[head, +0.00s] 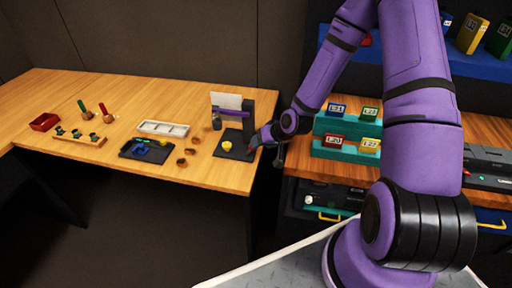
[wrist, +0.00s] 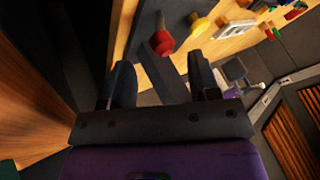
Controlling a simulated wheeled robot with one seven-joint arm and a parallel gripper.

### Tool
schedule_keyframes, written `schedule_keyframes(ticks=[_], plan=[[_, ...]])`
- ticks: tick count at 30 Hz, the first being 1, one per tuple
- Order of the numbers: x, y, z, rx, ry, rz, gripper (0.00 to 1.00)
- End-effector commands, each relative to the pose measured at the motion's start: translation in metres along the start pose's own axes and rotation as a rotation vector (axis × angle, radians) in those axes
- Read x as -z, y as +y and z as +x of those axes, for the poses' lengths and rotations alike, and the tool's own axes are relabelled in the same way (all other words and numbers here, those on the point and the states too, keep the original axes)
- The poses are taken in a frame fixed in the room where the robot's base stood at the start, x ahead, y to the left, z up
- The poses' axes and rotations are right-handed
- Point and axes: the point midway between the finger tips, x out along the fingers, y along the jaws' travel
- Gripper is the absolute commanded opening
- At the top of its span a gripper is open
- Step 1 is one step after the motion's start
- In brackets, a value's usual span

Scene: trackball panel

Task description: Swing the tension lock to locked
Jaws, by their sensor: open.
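A dark stand (head: 249,112) with a black base plate stands near the table's right end. It carries a purple bar, and a yellow knob (head: 227,146) shows on its base. My gripper (head: 256,142) is beside the stand's right side, mostly hidden by its own wrist. In the wrist view my gripper (wrist: 162,90) has its two dark fingers apart with a dark post-like part (wrist: 165,72) between or beyond them. A red knob (wrist: 160,42) shows ahead of the fingers, with a yellow knob (wrist: 200,25) farther off. I cannot tell which part is the tension lock or its setting. Contact is unclear.
A black panel with a blue ball (head: 141,149), a white tray (head: 163,129), a red box (head: 45,122) and small round brown pieces are on the wooden table (head: 90,85). Labelled blocks on teal steps (head: 345,152) stand to the right, across a gap.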

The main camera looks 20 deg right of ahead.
Motion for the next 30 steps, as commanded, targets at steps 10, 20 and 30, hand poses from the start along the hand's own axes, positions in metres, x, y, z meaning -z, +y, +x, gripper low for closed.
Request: schedule_keyframes(ticks=[10,20,30], plan=[[0.000,0.000,-0.033,0.000,0.000,0.001,0.56],[-0.001,0.000,-0.034,0.000,-0.001,0.000,0.56],[0.004,-0.001,-0.041,-0.021,-0.012,-0.024,0.56]])
